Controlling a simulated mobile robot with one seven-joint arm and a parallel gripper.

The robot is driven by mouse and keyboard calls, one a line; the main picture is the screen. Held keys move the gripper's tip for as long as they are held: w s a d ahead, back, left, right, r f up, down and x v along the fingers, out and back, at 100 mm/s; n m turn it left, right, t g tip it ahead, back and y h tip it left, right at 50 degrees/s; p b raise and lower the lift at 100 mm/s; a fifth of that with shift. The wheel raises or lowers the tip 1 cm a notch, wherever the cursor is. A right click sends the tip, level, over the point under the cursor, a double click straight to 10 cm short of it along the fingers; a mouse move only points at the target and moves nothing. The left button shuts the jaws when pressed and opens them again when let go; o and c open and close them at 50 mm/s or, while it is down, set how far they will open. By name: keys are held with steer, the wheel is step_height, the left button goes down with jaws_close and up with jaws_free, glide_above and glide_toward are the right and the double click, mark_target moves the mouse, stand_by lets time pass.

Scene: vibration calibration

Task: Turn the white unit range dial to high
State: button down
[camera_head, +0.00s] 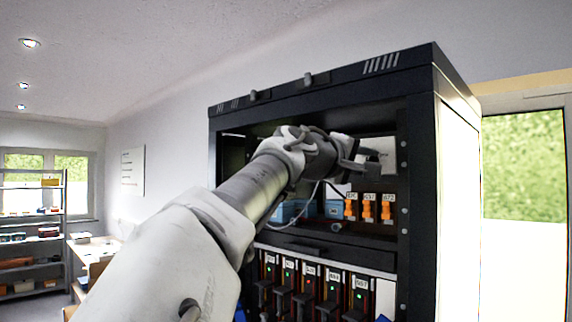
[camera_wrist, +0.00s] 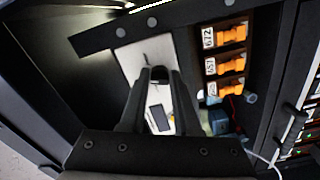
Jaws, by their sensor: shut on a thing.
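The white unit (camera_wrist: 131,58) sits in the upper bay of the black rack and shows as a pale panel in the wrist view, with a dark display lower down. In the head view its panel (camera_head: 383,147) is partly covered by my gripper (camera_head: 366,158). In the wrist view my gripper (camera_wrist: 160,75) has its fingertips close together against the panel, shut on the range dial. The fingertips hide most of the dial, so its pointer and setting cannot be read.
Orange switches with labels (camera_head: 368,208) stand right below the white unit. A blue unit (camera_head: 288,211) and a loose pale cable (camera_head: 296,224) lie in the same bay. The black rack (camera_head: 420,150) frames the bay closely. Modules with lit indicators (camera_head: 309,290) fill the lower bay.

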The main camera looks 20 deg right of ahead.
steer(key=shift+f+m+b, duration=0.1)
steer(key=shift+m+b, duration=0.3)
steer(key=shift+m, duration=3.3)
steer(key=shift+w+a, duration=0.1)
steer(key=c, duration=0.6)
jaws_free()
steer(key=shift+c, duration=0.2)
steer(key=b+v, duration=0.3)
steer(key=v, duration=1.4)
steer(key=shift+a, duration=0.2)
